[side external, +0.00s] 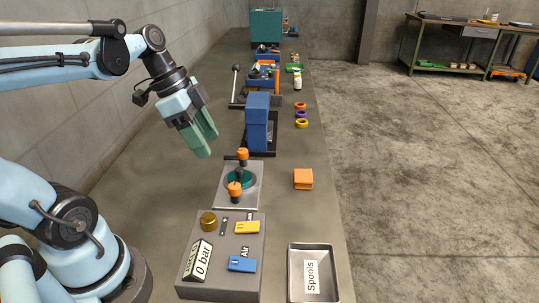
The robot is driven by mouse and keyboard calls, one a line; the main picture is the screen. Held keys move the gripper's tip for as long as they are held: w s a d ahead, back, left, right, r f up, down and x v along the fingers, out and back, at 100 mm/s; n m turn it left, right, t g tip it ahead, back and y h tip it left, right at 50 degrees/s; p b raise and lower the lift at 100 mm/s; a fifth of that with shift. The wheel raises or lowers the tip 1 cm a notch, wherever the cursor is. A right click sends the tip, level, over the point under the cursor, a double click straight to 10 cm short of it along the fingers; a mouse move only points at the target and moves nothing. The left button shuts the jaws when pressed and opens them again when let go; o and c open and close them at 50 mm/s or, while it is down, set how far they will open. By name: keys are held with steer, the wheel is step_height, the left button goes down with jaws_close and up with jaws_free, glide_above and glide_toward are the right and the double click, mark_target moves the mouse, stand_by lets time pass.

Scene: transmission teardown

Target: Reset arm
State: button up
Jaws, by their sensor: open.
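My gripper (206,142) hangs over the left side of the workbench (170,143), with two green fingers pointing down and to the right. It is open, with nothing seen between the fingers. It is up and to the left of a grey plate (225,199) that carries a teal round part (240,180) with two orange-topped pieces (235,190). The gripper looks apart from everything on the bench.
A blue upright block (257,122) stands right of my gripper. A grey control box (208,282) with a "0 bar" display, a "Spools" tray (327,252) and an orange block (303,179) are nearer. Coloured rings (301,123) lie along the right edge. The bench left of the plate is clear.

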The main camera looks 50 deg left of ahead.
steer(key=w+d+f+n+t+y, duration=0.2)
steer(key=d+f+n+t+y, duration=0.1)
steer(key=n, duration=0.6)
steer(key=shift+d+t, duration=0.6)
steer(key=shift+d, duration=0.55)
